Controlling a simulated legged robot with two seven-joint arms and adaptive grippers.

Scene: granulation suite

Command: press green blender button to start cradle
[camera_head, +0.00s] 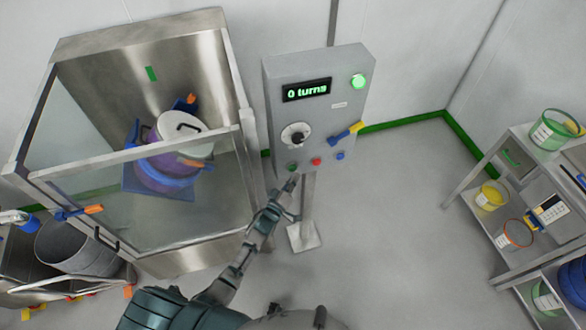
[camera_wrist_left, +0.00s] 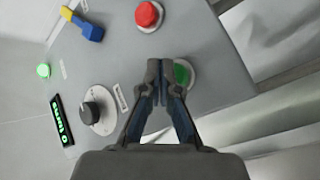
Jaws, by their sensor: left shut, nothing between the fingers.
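The grey control box (camera_head: 325,110) stands on a post, with a lit display (camera_head: 306,90) reading "0 turns". The green button (camera_head: 292,167) is at the lower left of its face, beside the red button (camera_head: 316,162). My left gripper (camera_head: 292,182) is shut and empty, its tips just below the green button in the head view. In the left wrist view the shut fingertips (camera_wrist_left: 157,66) overlap the near edge of the green button (camera_wrist_left: 182,74); I cannot tell if they touch it. The blender cradle (camera_head: 165,160) with a purple and white drum sits inside the clear enclosure. My right gripper is not in view.
A green lamp (camera_head: 358,81) is lit on the box, above a black dial (camera_head: 296,134), a yellow-blue switch (camera_head: 346,132) and a blue button (camera_head: 340,156). The enclosure's frame (camera_head: 246,130) is close on the left. A shelf with buckets (camera_head: 554,130) is at the right.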

